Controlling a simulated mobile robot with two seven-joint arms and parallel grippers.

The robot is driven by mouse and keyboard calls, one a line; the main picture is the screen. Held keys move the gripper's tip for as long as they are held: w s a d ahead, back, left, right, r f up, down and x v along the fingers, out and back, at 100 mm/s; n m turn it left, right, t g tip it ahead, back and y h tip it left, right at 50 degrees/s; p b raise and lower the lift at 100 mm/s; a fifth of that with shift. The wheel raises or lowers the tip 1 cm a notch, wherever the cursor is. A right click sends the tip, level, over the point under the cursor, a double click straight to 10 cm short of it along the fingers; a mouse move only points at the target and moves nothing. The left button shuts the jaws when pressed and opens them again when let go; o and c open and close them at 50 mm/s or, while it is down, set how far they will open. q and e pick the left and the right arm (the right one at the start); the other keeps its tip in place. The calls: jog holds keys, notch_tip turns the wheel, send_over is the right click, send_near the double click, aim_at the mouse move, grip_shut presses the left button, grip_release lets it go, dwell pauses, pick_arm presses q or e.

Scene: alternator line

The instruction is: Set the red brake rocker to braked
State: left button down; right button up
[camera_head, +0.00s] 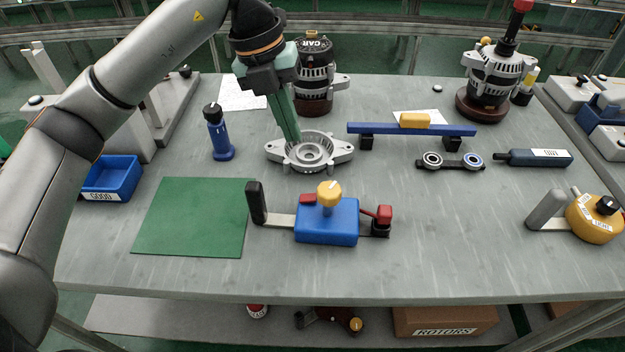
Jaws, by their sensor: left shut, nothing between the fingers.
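The red brake rocker (308,198) appears to be the small red piece on the back left of a blue box (328,226), near the front middle of the table. The box also carries a yellow knob (329,194) and, at its right, a red-tipped lever (383,213). I cannot tell the rocker's setting. My left gripper (291,138) points down with its green fingers shut and empty. Its tips are over the left part of a grey alternator housing (312,151), behind the blue box and apart from it. My right gripper is out of view.
A green mat (194,217) lies left of the blue box, with a black-ended handle (256,203) between them. A blue bottle (217,133) stands behind the mat. A blue bar (370,129) stands behind right. A yellow round unit (594,219) is at far right.

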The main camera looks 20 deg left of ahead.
aim_at(312, 196)
pick_arm(q)
jog(key=p+x, duration=0.1)
jog(key=x, duration=1.2)
jog(key=shift+d+f, duration=0.1)
jog(key=shift+f, duration=0.45)
jog(key=shift+d+f, duration=0.2)
